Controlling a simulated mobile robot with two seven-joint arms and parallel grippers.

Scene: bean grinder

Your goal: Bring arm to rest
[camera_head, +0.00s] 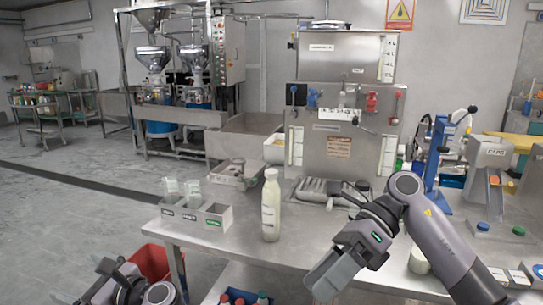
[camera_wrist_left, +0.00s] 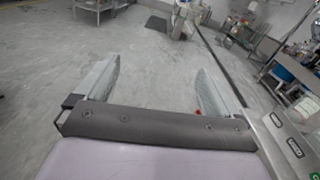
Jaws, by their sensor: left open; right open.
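My left gripper (camera_wrist_left: 158,78) is open and empty in the left wrist view, with its two grey fingers spread above bare floor. In the head view only dark parts of my left arm show at the bottom left edge, beside the table. My right gripper (camera_head: 328,283) hangs low over the front of the steel table (camera_head: 290,247) in the head view, with my right arm reaching in from the right. It is open, and I see nothing held in it. The gap between its fingers is hard to see from this angle.
A bottle of pale liquid (camera_head: 271,206) stands left of my right gripper. A grey divided box (camera_head: 197,214) with glass jars is at the table's left. A red bin (camera_head: 152,262) is below. A steel machine (camera_head: 343,110) and blue press (camera_head: 436,160) stand behind.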

